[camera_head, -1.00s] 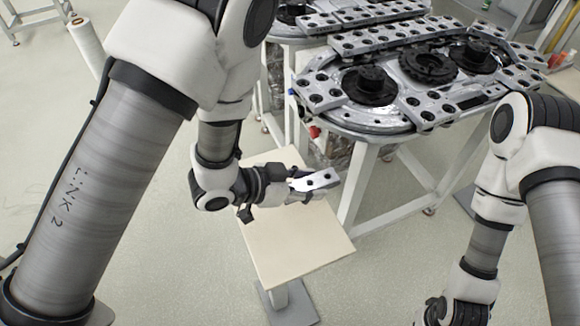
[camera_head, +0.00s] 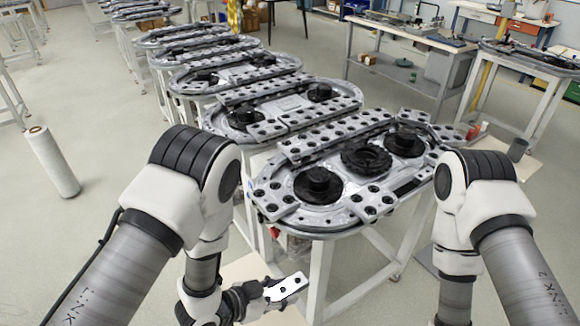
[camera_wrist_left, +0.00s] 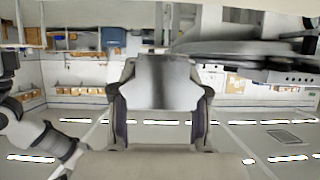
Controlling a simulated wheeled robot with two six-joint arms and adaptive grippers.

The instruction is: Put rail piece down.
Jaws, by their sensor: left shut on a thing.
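The rail piece (camera_head: 287,287) is a short, light grey block with dark holes. My left gripper (camera_head: 262,292) is shut on it, in front of the nearest ring track, at the lower middle of the head view. In the left wrist view a smooth grey face of the rail piece (camera_wrist_left: 161,82) fills the space between the two fingers. The nearest ring track (camera_head: 330,222) is oval, with black wheels and rail pieces on top, behind and above the held piece. My right gripper is outside the frame; only its arm shows at the right.
A pale board (camera_head: 243,270) lies low, partly hidden behind my left arm. More ring tracks (camera_head: 235,78) stand in a row toward the back left. A white roll (camera_head: 52,162) stands on the floor at left. A workbench (camera_head: 415,45) stands at the back right.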

